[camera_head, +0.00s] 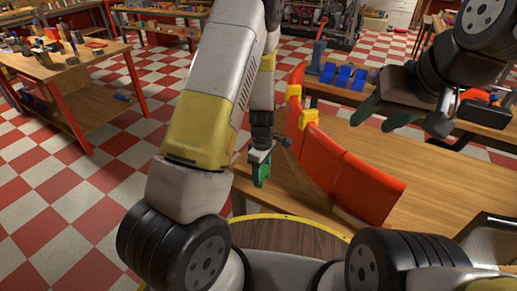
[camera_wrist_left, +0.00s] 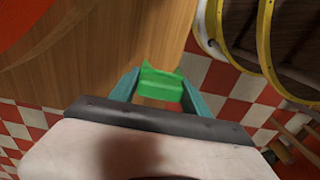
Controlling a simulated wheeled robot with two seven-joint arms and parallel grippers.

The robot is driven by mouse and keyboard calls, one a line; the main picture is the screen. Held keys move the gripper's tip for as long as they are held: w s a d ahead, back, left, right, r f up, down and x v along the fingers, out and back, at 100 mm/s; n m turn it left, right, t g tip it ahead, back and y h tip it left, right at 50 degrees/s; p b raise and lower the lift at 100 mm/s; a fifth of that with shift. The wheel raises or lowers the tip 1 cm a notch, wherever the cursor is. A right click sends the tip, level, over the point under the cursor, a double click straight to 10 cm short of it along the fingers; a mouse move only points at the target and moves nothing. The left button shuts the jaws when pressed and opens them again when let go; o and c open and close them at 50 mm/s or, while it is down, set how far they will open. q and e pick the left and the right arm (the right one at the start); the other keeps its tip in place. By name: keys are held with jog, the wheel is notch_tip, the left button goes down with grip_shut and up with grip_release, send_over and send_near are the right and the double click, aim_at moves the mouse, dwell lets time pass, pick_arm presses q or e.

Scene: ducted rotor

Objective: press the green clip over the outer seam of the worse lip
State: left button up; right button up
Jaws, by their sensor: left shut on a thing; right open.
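My left gripper (camera_head: 261,170) is shut on the green clip (camera_head: 264,173) and holds it left of the red curved duct pieces (camera_head: 345,170), near the table's left edge. In the left wrist view, the green clip (camera_wrist_left: 160,84) sits between both fingers. The red pieces stand side by side in an arc on the wooden table (camera_head: 440,185). Yellow clips (camera_head: 308,117) sit over seams between them towards the far end. The green clip appears apart from the red wall. I cannot tell which lip is worse. My right gripper (camera_head: 383,115) is open and empty above the table's right part.
A bench behind holds several blue blocks (camera_head: 345,76) and a red-and-blue tool (camera_head: 318,50). Another workbench (camera_head: 70,65) with small items stands at the far left. The front right of the wooden table is largely clear. A round yellow-rimmed wooden surface (camera_head: 290,235) lies below.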

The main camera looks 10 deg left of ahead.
pick_arm(q)
jog(key=s+d+r, duration=0.4)
jog(key=d+r, duration=0.1)
jog(key=shift+s+d+r, duration=0.3)
jog(key=shift+s+r, duration=0.05)
jog(key=shift+s, duration=0.05)
dwell(0.5)
